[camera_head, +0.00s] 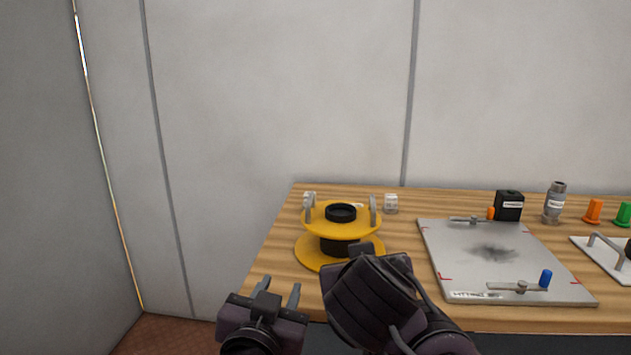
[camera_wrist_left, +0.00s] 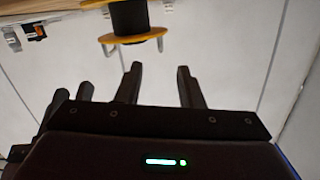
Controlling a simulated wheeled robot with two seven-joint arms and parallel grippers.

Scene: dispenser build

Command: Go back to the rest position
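My left gripper (camera_head: 279,286) is in front of the table's left front corner, with its two fingers apart and nothing between them. It also shows open and empty in the left wrist view (camera_wrist_left: 159,69). My right gripper (camera_head: 362,250) is dark and mostly hidden behind its own wrist, in front of the yellow spool; its opening cannot be made out. The yellow spool (camera_head: 318,251) with a black core stands on the table's left part, apart from the left gripper. It also shows upside down in the left wrist view (camera_wrist_left: 128,40).
The wooden table (camera_head: 400,228) holds a grey plate (camera_head: 455,250) with clamps, a black box (camera_head: 509,205), a grey bottle (camera_head: 555,203), an orange cap (camera_head: 592,210) and a green cap (camera_head: 623,214). A wall stands behind. The space left of the table is free.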

